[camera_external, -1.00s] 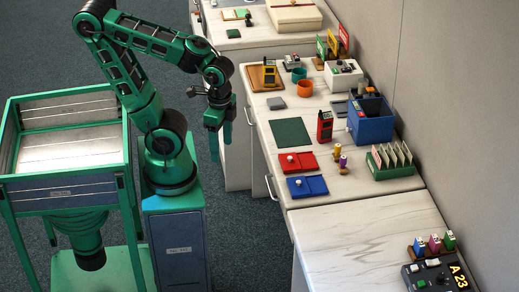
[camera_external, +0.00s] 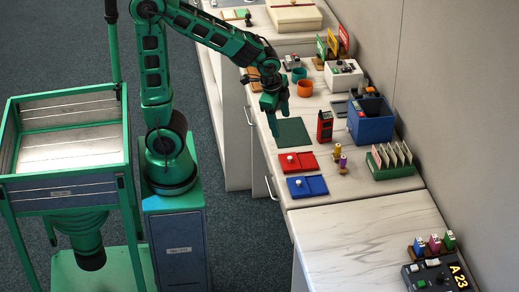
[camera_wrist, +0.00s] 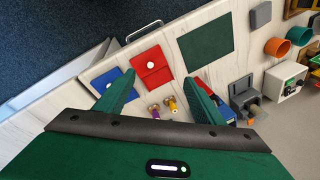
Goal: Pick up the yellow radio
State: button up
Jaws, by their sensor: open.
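In the outside view the yellow radio is hidden behind my arm. Only part of the brown tray (camera_external: 254,85) that it stood on shows beside my wrist. In the wrist view, a brown tray (camera_wrist: 296,9) is cut off at the top right corner, and I cannot make out the radio clearly. My gripper (camera_external: 277,122) is open and empty, pointing down above the counter by the dark green mat (camera_external: 295,131). In the wrist view both fingers of my gripper (camera_wrist: 160,95) are spread apart with nothing between them.
A red radio (camera_external: 325,127) stands right of the mat. Orange (camera_external: 305,88) and teal (camera_external: 298,74) cups stand behind it. Red (camera_external: 298,165) and blue (camera_external: 316,186) plates lie in front. A blue bin (camera_external: 371,125) stands by the wall. The near counter (camera_external: 350,240) is mostly clear.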

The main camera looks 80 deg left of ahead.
jog(key=w+a+f+m+y, duration=0.2)
jog(key=w+a+y, duration=0.15)
jog(key=a, duration=0.85)
jog(key=w+a+f+m+y, duration=0.15)
jog(key=a+y, duration=0.25)
jog(key=a, duration=0.9)
jog(key=a+r+m+y, duration=0.4)
jog(key=a+r+m, duration=0.1)
jog(key=a, duration=0.3)
jog(key=a+r+m+y, duration=0.5)
jog(key=a+r, duration=0.1)
jog(key=a, duration=0.3)
notch_tip(320, 180, down, 16)
jog(key=shift+t+h, duration=0.25)
jog(key=shift+t, duration=0.15)
jog(key=a, duration=0.3)
jog(key=w+a, duration=0.1)
jog(key=a, duration=0.3)
jog(key=w+a, duration=0.1)
jog(key=a, duration=0.2)
jog(key=shift+w+a+f, duration=0.2)
jog(key=shift+w+a, duration=0.05)
jog(key=shift+c, duration=0.5)
grip_shut()
